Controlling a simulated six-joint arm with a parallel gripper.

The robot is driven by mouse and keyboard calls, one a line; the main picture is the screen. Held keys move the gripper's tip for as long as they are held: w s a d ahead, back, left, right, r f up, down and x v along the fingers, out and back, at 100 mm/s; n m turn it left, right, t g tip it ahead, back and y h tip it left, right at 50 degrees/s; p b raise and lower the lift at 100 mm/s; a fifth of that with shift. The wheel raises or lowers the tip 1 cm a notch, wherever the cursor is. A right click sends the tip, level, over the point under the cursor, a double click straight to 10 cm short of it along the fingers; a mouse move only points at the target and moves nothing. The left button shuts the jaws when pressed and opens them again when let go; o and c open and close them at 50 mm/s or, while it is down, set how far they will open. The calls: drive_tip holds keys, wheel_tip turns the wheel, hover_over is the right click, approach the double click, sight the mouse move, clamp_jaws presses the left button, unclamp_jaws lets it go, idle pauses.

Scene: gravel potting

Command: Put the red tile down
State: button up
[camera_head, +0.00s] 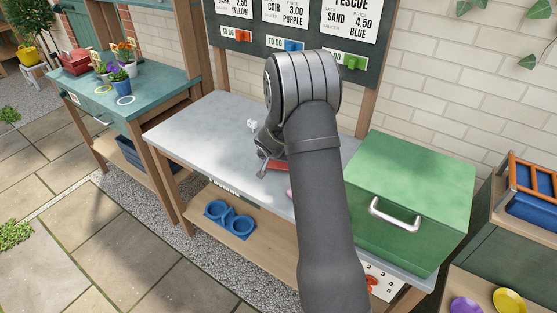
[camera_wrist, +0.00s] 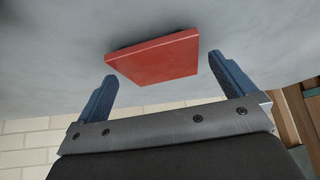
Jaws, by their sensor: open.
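The red tile (camera_wrist: 155,58) lies on the grey bench top in the wrist view. It sits ahead of and partly between the two blue finger pads of my gripper (camera_wrist: 162,88). The jaws are open, with a clear gap between each pad and the tile. In the head view the red tile (camera_head: 275,165) shows beside my gripper (camera_head: 262,168), low over the grey work table (camera_head: 215,125). My arm hides part of the tile and the table there.
A green box (camera_head: 415,190) with a silver handle stands at the table's right end. A board with signs and coloured tiles (camera_head: 297,45) hangs behind. A small pink object (camera_head: 289,193) is partly hidden by my arm.

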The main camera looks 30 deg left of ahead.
drive_tip(key=v, duration=1.1)
drive_tip(key=shift+r, duration=0.1)
drive_tip(key=x, duration=1.2)
drive_tip(key=shift+f, duration=0.25)
drive_tip(key=shift+s+r, duration=0.1)
drive_tip(key=shift+r, duration=0.1)
